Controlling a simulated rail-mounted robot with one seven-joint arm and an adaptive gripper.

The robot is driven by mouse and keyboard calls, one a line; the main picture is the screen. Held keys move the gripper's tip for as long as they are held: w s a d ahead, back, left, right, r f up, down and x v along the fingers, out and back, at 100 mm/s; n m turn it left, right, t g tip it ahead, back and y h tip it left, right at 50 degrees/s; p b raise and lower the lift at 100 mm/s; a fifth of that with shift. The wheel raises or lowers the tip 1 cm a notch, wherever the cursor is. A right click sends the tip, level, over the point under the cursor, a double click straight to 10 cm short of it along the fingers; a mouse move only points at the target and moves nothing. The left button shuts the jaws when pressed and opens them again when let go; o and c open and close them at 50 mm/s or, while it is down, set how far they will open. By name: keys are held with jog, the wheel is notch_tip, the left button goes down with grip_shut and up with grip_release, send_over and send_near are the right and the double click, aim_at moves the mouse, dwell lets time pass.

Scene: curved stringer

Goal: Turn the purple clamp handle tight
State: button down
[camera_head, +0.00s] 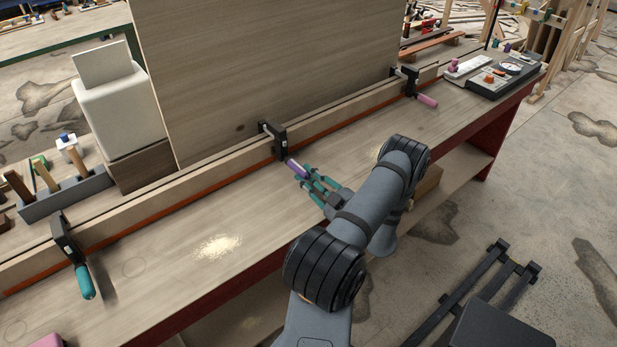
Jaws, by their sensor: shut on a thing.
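The purple clamp handle (295,167) sticks out toward the front from the middle black clamp (275,141). That clamp grips the long wooden strip along the bench. My gripper (305,175) has teal fingers and is shut on the front end of the purple handle. The fingers hide part of the handle's tip. How tight the screw is cannot be told from this view.
A clamp with a teal handle (85,281) stands at the left, and one with a pink handle (427,100) at the right. A tall wooden panel (265,70) rises behind the strip. Sawdust (218,246) lies on the bench (170,270); its front surface is mostly clear.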

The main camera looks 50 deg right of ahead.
jog(key=shift+a+f+m, duration=0.15)
jog(key=shift+f+m, duration=0.05)
jog(key=shift+m, duration=0.2)
jog(key=c, duration=1.8)
grip_release()
jog(key=shift+o, duration=1.4)
jog(key=shift+r, duration=0.1)
jog(key=v, duration=1.2)
